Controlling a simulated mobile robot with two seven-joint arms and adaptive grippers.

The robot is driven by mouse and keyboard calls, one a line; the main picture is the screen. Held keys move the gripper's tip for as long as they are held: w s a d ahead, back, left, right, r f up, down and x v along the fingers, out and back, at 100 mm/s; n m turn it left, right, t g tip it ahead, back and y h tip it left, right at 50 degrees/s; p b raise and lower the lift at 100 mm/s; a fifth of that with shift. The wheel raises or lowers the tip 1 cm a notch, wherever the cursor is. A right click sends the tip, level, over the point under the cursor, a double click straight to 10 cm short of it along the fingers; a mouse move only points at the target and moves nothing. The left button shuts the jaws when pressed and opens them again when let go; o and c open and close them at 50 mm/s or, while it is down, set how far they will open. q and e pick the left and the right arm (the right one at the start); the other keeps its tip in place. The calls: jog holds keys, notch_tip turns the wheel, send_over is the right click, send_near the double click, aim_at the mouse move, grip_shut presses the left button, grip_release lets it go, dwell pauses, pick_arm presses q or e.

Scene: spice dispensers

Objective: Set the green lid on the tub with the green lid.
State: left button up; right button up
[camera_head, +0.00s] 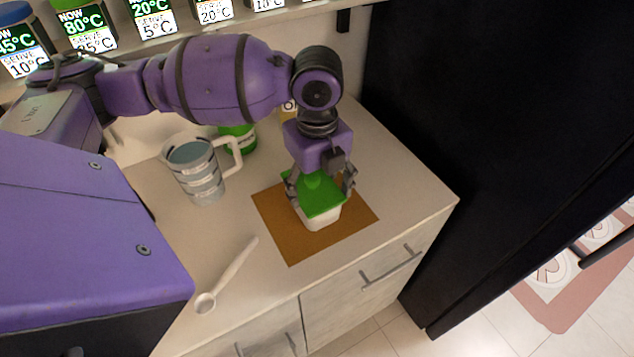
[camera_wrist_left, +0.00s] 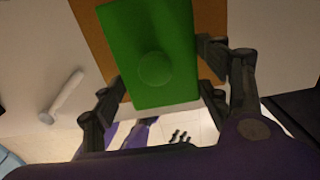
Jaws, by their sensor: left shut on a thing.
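In the left wrist view the lid lies between the fingers (camera_wrist_left: 160,95). The gripper is shut on the lid. The lid covers the tub's opening, and I cannot tell whether it rests fully on the rim.
A striped measuring jug (camera_head: 196,171) and a green container (camera_head: 240,138) stand left of the mat. A white spoon (camera_head: 227,276) lies at the front left. Jars with signs line the shelf behind. The counter right of the mat is clear up to its edge.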

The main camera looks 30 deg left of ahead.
aim_at(317, 192)
pick_arm(q)
jog(key=shift+f, duration=0.2)
jog(key=o, duration=1.2)
jog(key=shift+c, duration=0.2)
jog(key=shift+r, duration=0.15)
notch_tip(317, 192, up, 13)
jog(key=p, duration=0.1)
